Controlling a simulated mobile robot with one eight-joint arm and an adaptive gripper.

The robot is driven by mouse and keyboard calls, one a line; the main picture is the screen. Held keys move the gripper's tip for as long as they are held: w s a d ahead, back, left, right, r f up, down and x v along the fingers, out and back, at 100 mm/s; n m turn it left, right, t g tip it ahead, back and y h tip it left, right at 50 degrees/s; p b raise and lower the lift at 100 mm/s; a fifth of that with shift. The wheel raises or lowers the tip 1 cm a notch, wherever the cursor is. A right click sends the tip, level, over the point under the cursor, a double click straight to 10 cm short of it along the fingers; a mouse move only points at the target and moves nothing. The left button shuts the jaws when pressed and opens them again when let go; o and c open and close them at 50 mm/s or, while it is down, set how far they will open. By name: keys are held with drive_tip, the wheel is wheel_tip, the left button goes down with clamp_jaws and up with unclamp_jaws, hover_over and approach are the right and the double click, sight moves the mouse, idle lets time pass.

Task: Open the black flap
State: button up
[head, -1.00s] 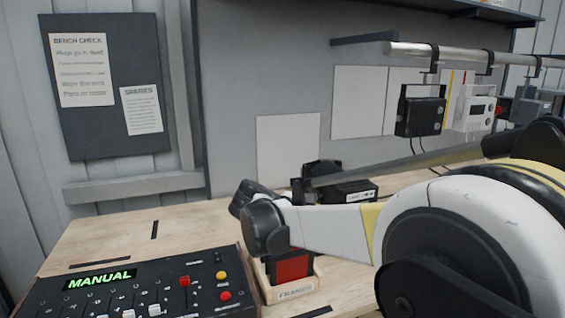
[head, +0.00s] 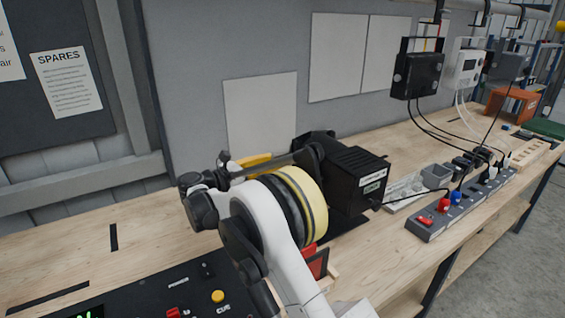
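A black box-shaped device (head: 357,182) with a small pale label and a little greenish display stands on the bench, right of my arm. A dark raised part (head: 318,139) shows at its back left; I cannot tell whether this is the black flap or how far it is open. My arm crosses the middle of the view in front of the device and hides its left side. My gripper's fingers cannot be made out among the dark parts beside the device, so neither their opening nor any contact is clear.
A control panel (head: 150,290) with a yellow button lies at the front left. A red piece in a wooden holder (head: 322,272) is close to my arm. A power strip (head: 460,205) with plugs and cables lies right. Black (head: 417,75) and white boxes hang above.

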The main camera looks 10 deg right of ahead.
sight(283, 157)
drive_tip(key=shift+b+x, duration=0.35)
drive_tip(key=shift+x, duration=1.6)
clamp_jaws()
